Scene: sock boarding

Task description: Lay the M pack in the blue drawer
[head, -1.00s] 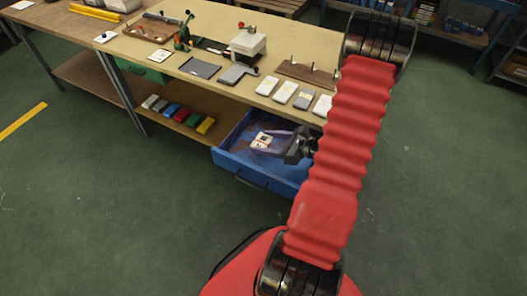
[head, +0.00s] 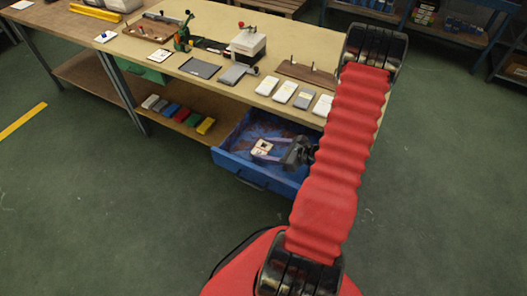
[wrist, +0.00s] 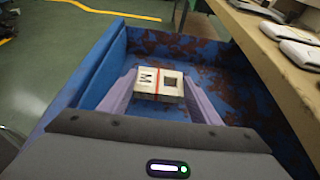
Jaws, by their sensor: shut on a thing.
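In the wrist view the pack is over the inside of the open blue drawer (wrist: 80,80). I cannot tell whether it touches the drawer floor. In the head view the pack (head: 262,147) and my gripper (head: 268,148) are within the outline of the pulled-out blue drawer (head: 232,164), under the table.
The table (head: 205,55) above the drawer holds several white and grey packs (head: 284,92), a white box (head: 248,45) and a grey plate (head: 199,68). Several coloured blocks (head: 180,115) lie on the lower shelf. The drawer floor around the pack looks clear, with rust-brown patches.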

